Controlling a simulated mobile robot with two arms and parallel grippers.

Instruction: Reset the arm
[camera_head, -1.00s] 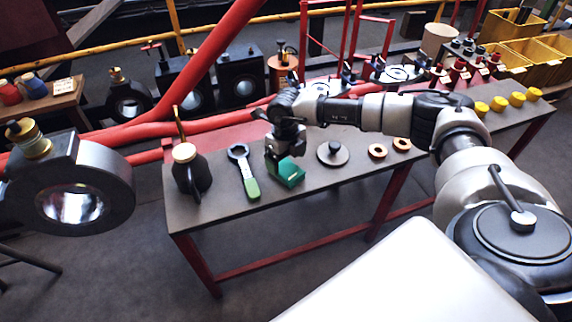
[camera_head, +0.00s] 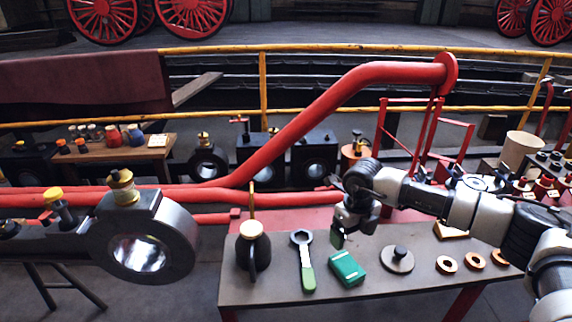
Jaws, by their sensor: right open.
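My right arm comes in from the right over the grey workbench (camera_head: 420,288). My right gripper (camera_head: 340,238) is at its end, pointing down, open and empty, just above and behind a green box (camera_head: 346,269) lying on the bench. A gap shows between the gripper and the box. My left gripper is not in the view.
On the bench stand a black oil can (camera_head: 253,250), a green-handled wrench (camera_head: 304,262), a round dark disc with a knob (camera_head: 397,259) and copper rings (camera_head: 447,264). A large ring-ended rod (camera_head: 140,250) is at the left. A red pipe (camera_head: 320,105) rises behind.

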